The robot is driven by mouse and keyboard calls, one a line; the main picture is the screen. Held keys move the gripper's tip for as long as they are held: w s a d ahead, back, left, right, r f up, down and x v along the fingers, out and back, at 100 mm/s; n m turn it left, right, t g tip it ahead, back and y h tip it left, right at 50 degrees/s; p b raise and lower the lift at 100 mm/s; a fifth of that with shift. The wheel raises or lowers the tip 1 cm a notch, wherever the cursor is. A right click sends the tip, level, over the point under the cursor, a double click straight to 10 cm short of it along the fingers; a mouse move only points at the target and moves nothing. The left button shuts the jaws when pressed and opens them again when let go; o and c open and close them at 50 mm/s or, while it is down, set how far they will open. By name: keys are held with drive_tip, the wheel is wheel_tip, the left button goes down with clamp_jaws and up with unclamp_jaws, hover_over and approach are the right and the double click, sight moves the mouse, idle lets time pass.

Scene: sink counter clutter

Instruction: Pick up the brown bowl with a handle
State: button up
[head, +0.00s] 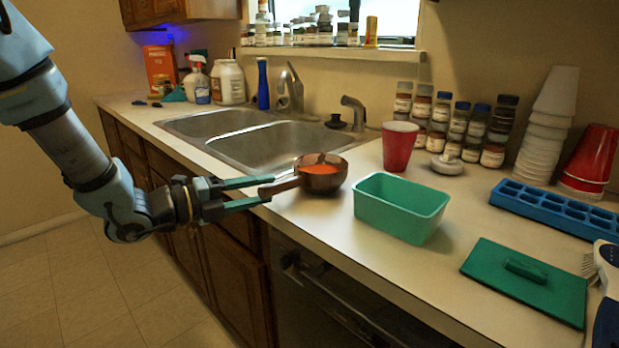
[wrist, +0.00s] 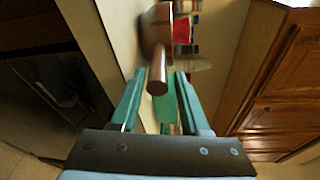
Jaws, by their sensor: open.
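The brown bowl (head: 328,183) with an orange-red inside stands on the counter near its front edge, in front of the sink. Its handle (head: 280,187) points left toward my gripper (head: 268,191). My gripper has green fingers and is open. The fingertips lie on either side of the handle's end in the head view. In the wrist view, the handle (wrist: 157,76) comes down between the two fingertips of my gripper (wrist: 160,73), with gaps visible on both sides. The bowl (wrist: 154,30) is beyond the fingertips there. I cannot tell whether either finger touches the handle.
A green tub (head: 402,222) stands close to the bowl's right. A red cup (head: 398,146) is behind it. The sink (head: 240,135) lies behind the bowl. A green lid (head: 525,283) and blue tray (head: 555,207) lie to the right. The counter's front edge is below my fingers.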

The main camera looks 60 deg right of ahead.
sight(280, 187)
drive_tip(key=p+x, duration=0.1)
drive_tip(key=x, duration=0.3)
drive_tip(key=shift+s+d+f+p, duration=0.1)
drive_tip(key=shift+d+f+p, duration=0.15)
drive_tip(key=shift+p, duration=0.1)
clamp_jaws()
drive_tip(key=shift+r, duration=0.1)
idle(1.0)
